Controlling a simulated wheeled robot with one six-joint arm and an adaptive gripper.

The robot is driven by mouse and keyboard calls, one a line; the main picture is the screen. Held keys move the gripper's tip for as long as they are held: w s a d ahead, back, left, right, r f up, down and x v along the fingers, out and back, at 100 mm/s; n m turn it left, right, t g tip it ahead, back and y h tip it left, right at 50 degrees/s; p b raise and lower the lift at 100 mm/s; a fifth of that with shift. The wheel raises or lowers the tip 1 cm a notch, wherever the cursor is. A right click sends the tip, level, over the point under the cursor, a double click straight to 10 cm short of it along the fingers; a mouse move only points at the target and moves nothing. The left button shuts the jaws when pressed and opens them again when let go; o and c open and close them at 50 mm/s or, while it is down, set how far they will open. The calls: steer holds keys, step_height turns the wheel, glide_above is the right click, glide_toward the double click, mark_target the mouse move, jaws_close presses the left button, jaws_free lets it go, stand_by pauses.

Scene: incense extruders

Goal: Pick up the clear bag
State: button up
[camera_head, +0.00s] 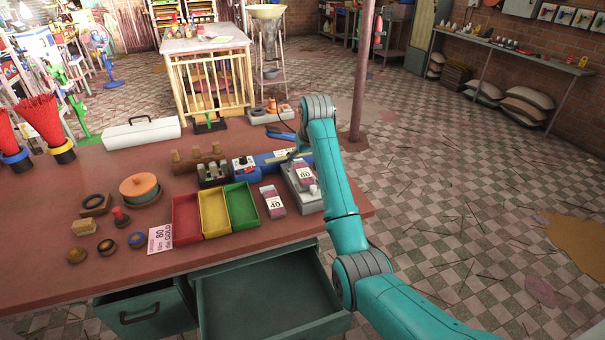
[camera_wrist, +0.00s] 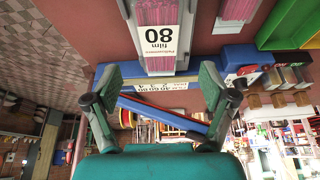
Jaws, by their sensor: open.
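A clear bag with pink contents and a white label reading 80 (camera_head: 305,174) lies on a grey scale-like device (camera_head: 308,202) near the right end of the red table. In the wrist view the bag (camera_wrist: 161,38) is at the top centre, its label upside down. My gripper (camera_wrist: 163,86) is open and empty, its two fingers spread to the left and right below the bag's near end. A second similar bag, labelled 40 (camera_head: 273,203), lies left of the device; part of it shows at the top right of the wrist view. In the head view my arm hides most of the gripper.
Red (camera_head: 187,218), yellow (camera_head: 215,212) and green (camera_head: 240,206) trays stand left of the bags. A blue device (camera_head: 268,164) sits behind them. An open drawer (camera_head: 262,290) juts out below the table's front. The floor to the right is mostly clear.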

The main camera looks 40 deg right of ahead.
mark_target(303, 170)
steer(key=shift+x, duration=2.75)
steer(key=c, duration=1.3)
steer(key=shift+o, duration=0.2)
steer(key=shift+r, duration=0.1)
